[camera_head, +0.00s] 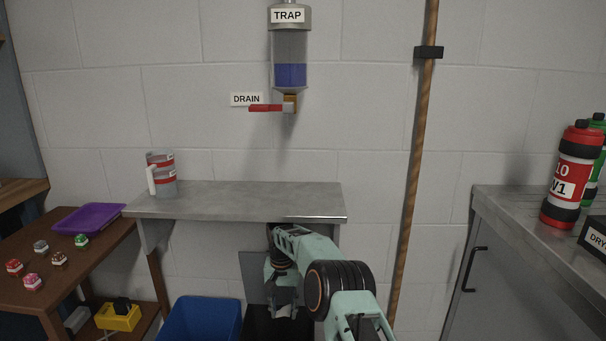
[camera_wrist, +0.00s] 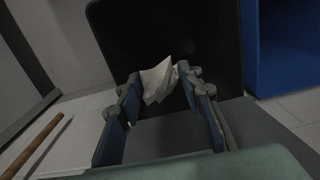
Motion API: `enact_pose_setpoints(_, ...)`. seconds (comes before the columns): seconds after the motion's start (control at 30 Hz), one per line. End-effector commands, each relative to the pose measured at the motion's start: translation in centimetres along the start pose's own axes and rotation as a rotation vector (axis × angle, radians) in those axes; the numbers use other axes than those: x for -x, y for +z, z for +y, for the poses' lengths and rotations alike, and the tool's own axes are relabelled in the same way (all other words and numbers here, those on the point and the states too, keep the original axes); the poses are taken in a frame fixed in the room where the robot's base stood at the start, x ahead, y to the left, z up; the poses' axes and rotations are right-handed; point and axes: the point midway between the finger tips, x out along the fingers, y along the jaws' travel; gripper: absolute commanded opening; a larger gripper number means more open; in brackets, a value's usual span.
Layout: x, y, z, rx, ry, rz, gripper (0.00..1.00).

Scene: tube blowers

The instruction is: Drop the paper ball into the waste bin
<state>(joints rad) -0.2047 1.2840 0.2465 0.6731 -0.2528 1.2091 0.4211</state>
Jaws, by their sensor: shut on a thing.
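My gripper (camera_wrist: 161,84) is shut on the white crumpled paper ball (camera_wrist: 157,78), which sits between the fingertips in the wrist view. Behind the ball is the dark inside of a black bin (camera_wrist: 215,45). In the head view, my gripper (camera_head: 284,303) points down over the black bin (camera_head: 262,328), below the metal shelf. The paper ball cannot be made out clearly there. My arm and the lower picture edge hide part of the black bin.
A blue bin (camera_head: 202,322) stands left of the black bin and also shows in the wrist view (camera_wrist: 285,45). A wooden pole (camera_head: 410,190) stands to the right. A brown table (camera_head: 105,258) is at left.

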Motion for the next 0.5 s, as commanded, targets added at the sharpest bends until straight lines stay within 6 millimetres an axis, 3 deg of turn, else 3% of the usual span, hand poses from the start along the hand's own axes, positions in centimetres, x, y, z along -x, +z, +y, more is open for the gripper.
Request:
enact_pose_setpoints(0.27, 1.17, -0.82, -0.92, 0.018, -0.004, 0.012, 0.21)
enact_pose_setpoints(0.5, 0.19, -0.94, -1.01, 0.019, -0.006, 0.015, 0.21)
